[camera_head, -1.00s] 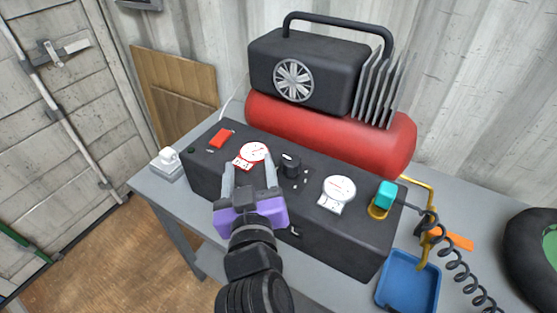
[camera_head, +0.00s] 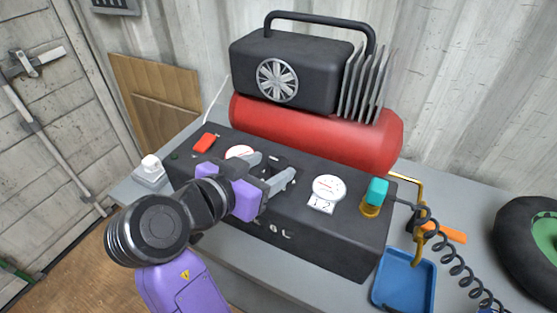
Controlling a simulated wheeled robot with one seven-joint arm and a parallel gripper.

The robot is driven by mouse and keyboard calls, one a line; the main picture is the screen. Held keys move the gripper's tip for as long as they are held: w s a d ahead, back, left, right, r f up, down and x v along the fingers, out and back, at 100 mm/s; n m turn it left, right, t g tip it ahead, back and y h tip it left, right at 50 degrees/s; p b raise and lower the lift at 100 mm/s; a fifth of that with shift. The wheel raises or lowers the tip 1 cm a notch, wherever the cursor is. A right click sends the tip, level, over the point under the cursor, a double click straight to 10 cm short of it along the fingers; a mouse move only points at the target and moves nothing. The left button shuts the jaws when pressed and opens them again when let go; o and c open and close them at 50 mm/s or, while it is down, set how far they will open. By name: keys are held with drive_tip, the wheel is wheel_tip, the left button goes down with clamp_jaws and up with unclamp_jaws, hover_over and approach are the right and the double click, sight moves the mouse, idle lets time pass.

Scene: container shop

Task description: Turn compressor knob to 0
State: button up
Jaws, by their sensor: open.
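The compressor is a black control box (camera_head: 340,245) with a red tank (camera_head: 315,132) and a finned motor (camera_head: 300,75) behind it. The black knob (camera_head: 275,160) is on the box top between two white gauges, the left one (camera_head: 239,151) and the right one (camera_head: 328,187). My purple and grey gripper (camera_head: 273,165) reaches in from the left, open, with its fingers at either side of the knob. It hides most of the knob and part of the left gauge. I cannot tell whether the fingers touch the knob or which number it points to.
A red switch (camera_head: 205,143) is at the box's left end and a teal valve handle (camera_head: 376,191) at its right. A blue tray (camera_head: 405,280), a coiled black hose (camera_head: 450,263) and a tire (camera_head: 530,245) are to the right. A white device (camera_head: 150,170) stands at the table's left end.

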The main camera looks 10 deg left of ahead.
sight(280, 164)
drive_tip(key=shift+x, duration=2.1)
drive_tip(key=shift+c, duration=0.5)
clamp_jaws()
drive_tip(key=shift+d+n+t+y+p, duration=0.1)
drive_tip(key=shift+n+t+y+p, duration=0.2)
drive_tip(key=shift+n+p, duration=0.1)
drive_tip(key=n+y+p, duration=0.4)
drive_tip(key=y, duration=0.1)
drive_tip(key=shift+d+r+n+t, duration=0.1)
drive_tip(key=shift+r+n+t, duration=0.1)
drive_tip(key=shift+n+t, duration=0.15)
drive_tip(key=n+y+p, duration=0.3)
drive_tip(key=y, duration=0.1)
drive_tip(key=shift+n+y+p, duration=0.25)
drive_tip(key=shift+y+p, duration=0.05)
drive_tip(key=shift+p, duration=0.05)
drive_tip(key=shift+f+n+g+y+p, duration=0.1)
drive_tip(key=shift+n+g+y+p, duration=0.4)
drive_tip(key=shift+n+g+y, duration=0.1)
drive_tip(key=shift+a+f+y, duration=0.1)
drive_tip(key=shift+a+y, duration=0.1)
drive_tip(key=shift+y, duration=0.1)
